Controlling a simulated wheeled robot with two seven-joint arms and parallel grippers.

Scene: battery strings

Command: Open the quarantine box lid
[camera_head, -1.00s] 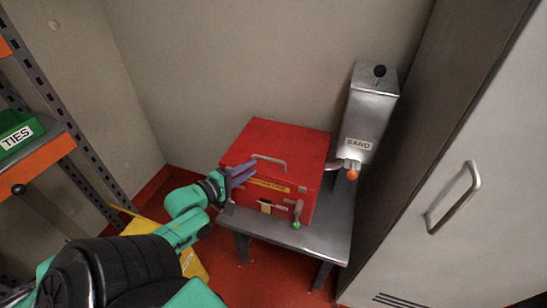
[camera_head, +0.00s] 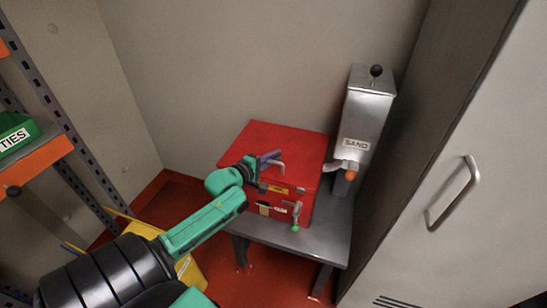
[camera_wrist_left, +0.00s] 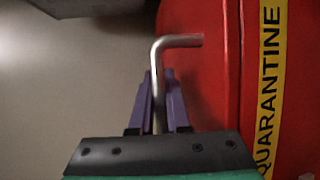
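The red quarantine box (camera_head: 290,140) sits on a small grey table, with its lid down. The wrist view shows its red face (camera_wrist_left: 212,70) and yellow QUARANTINE strip (camera_wrist_left: 268,85). The metal lid handle (camera_head: 281,168) is partly hidden by my left gripper (camera_head: 268,160). In the left wrist view the handle (camera_wrist_left: 157,60) runs between the purple fingers (camera_wrist_left: 159,78), which lie close on both sides of it; the gripper looks shut on it. A latch with a green knob (camera_head: 295,228) hangs at the box front. My right gripper is not in view.
A metal SAND dispenser (camera_head: 365,115) with an orange knob stands right behind the box. The grey table (camera_head: 325,235) has free surface to the right. A grey cabinet (camera_head: 470,130) is at right, a shelf with a green TIES bin (camera_head: 15,135) at left, and a yellow object (camera_head: 190,270) below.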

